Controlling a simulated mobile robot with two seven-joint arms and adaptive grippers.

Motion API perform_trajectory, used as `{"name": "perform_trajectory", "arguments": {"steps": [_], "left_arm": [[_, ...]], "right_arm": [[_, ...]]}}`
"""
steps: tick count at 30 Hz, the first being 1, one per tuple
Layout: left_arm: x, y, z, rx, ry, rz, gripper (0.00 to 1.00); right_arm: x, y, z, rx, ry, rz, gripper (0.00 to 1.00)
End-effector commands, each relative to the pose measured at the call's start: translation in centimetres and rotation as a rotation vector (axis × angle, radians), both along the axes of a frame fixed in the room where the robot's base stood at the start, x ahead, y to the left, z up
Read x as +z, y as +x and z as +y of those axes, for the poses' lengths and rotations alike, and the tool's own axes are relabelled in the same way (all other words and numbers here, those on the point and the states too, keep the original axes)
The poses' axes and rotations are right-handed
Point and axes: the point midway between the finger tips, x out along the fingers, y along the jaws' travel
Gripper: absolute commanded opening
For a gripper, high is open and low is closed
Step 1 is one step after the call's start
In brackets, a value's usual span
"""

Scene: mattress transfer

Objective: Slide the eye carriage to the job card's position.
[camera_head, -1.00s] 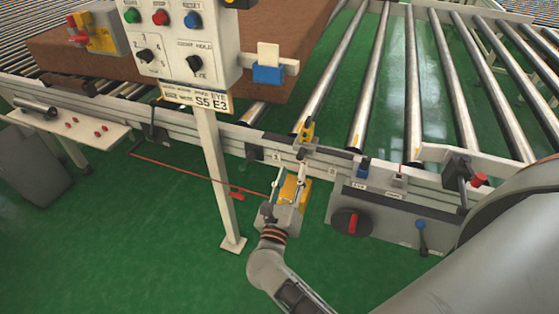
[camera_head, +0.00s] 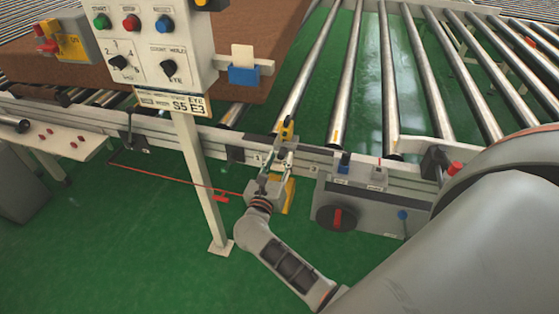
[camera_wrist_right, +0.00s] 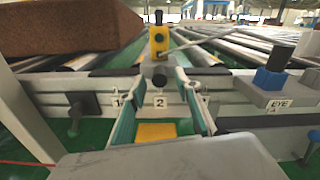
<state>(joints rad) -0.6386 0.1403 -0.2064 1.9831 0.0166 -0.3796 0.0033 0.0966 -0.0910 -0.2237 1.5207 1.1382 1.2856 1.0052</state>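The eye carriage (camera_head: 286,130), a grey block with a yellow sensor head, sits on the conveyor's side rail. In the right wrist view the eye carriage (camera_wrist_right: 159,42) stands above the label 2 (camera_wrist_right: 160,101); label 1 (camera_wrist_right: 117,100) is to its left, and a tag to its right is partly hidden by a finger. The job card (camera_head: 172,103) on the post reads S5 E3. My right gripper (camera_head: 278,156) is open, its fingertips on either side of the carriage's dark knob (camera_wrist_right: 159,80). Contact cannot be told. My left gripper is not in view.
A control panel (camera_head: 150,45) on a post stands left of my right arm. A grey box with a red-handled knob (camera_head: 337,218) and a blue switch (camera_head: 345,162) is right of the carriage. A brown mattress (camera_head: 290,35) lies on the rollers. Green floor lies below.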

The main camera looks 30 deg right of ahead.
Motion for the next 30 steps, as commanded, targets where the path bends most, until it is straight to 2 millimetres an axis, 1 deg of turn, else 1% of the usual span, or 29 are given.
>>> {"name": "perform_trajectory", "arguments": {"steps": [5,8,9,14,17,20,24,27,30], "left_arm": [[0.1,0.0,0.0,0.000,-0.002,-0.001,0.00],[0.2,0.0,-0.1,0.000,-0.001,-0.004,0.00],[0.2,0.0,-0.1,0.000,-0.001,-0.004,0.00],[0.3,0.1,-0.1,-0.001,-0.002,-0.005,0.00],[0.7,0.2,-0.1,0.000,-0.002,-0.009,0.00],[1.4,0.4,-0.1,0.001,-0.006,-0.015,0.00],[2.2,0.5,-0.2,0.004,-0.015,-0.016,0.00],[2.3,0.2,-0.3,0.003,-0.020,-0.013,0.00],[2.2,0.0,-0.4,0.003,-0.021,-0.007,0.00]], "right_arm": [[0.0,0.0,0.0,0.000,-0.001,0.001,0.33],[0.0,0.0,0.0,0.000,-0.001,0.001,0.10],[0.0,0.0,0.0,0.000,-0.001,0.001,0.00],[0.0,-0.1,0.0,0.000,-0.001,0.001,0.00],[0.0,-0.7,-0.5,-0.001,-0.001,0.001,0.00],[0.1,-2.1,-1.8,-0.003,-0.002,0.002,0.00],[0.2,-4.7,-4.0,-0.002,-0.003,0.003,0.00],[0.1,-6.3,-5.4,-0.003,-0.003,0.003,0.00],[0.0,-7.3,-6.2,-0.001,-0.001,0.002,0.00]]}}
